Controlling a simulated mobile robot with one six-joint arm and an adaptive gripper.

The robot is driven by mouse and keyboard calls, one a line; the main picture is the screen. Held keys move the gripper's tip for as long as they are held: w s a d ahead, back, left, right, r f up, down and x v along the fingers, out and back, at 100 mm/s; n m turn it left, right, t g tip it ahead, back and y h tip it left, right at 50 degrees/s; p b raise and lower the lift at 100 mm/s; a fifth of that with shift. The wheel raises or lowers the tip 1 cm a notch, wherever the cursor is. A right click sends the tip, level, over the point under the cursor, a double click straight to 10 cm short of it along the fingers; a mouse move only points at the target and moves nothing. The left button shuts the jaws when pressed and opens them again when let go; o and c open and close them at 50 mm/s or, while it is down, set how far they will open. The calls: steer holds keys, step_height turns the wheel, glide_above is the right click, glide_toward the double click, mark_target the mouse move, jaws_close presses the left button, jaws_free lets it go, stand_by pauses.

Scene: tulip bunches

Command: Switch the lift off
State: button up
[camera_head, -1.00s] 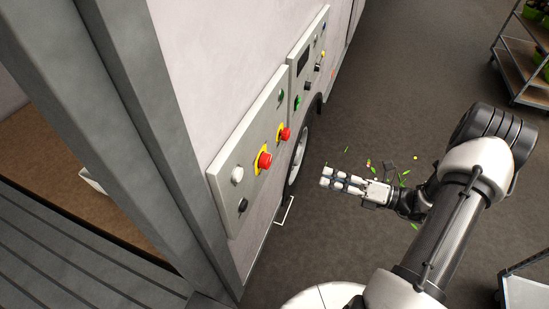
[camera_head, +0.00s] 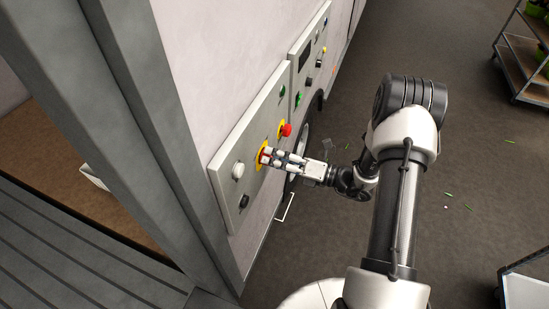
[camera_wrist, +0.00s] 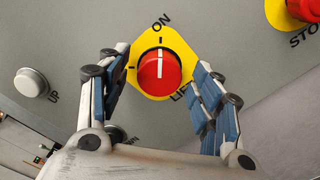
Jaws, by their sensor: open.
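The lift switch is a red round knob (camera_wrist: 158,72) with a white line across it, on a yellow plate (camera_wrist: 179,50) marked ON and LIFT. Its white line points up toward ON in the wrist view. My gripper (camera_wrist: 154,68) is open, with one finger on each side of the knob. In the head view my gripper (camera_head: 268,156) is at the control panel (camera_head: 222,164) and mostly hides the knob. I cannot tell whether the fingers touch it.
A red stop button (camera_head: 286,129) on yellow is close beside the switch. A white UP button (camera_wrist: 31,83) and a dark DOWN button (camera_head: 243,201) are on the same panel. A second panel (camera_head: 303,52) continues along the wall. A plant trolley (camera_head: 522,65) stands far right.

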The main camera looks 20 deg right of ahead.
steer(key=shift+c, duration=0.4)
steer(key=c, duration=1)
steer(key=shift+n, duration=0.4)
steer(key=n+b, duration=1.2)
steer(key=n, duration=0.5)
steer(key=shift+s+a, duration=0.1)
steer(key=shift+a, duration=0.05)
